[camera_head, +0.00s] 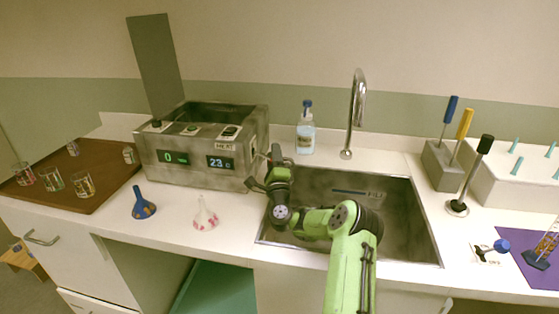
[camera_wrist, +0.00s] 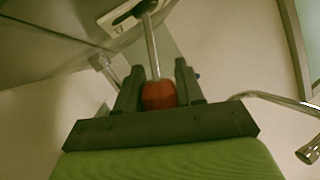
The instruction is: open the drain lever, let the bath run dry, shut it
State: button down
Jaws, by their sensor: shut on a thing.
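The bath (camera_head: 170,167) is a stained metal box with an open top, knobs and two displays reading 0 and 23, left of the sink. Its water level cannot be told from here. My gripper (camera_head: 256,172) is at the bath's lower right side. In the wrist view, my gripper (camera_wrist: 158,80) is shut on the red knob (camera_wrist: 158,96) of the drain lever. The lever's metal rod (camera_wrist: 152,45) runs up from the knob to a dark pivot. In the head view the lever is mostly hidden by my gripper.
The sink (camera_head: 405,215) lies under my arm, with a tall tap (camera_head: 357,105) behind it. A bottle (camera_head: 306,135) stands behind my gripper. Blue (camera_head: 143,204) and pale (camera_head: 205,215) funnels are on the counter before the bath. A brown tray (camera_head: 110,175) holds several glasses.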

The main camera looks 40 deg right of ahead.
jog(key=shift+f, duration=0.15)
dwell(0.3)
jog(key=c, duration=0.8)
grip_release()
jog(key=shift+r, duration=0.2)
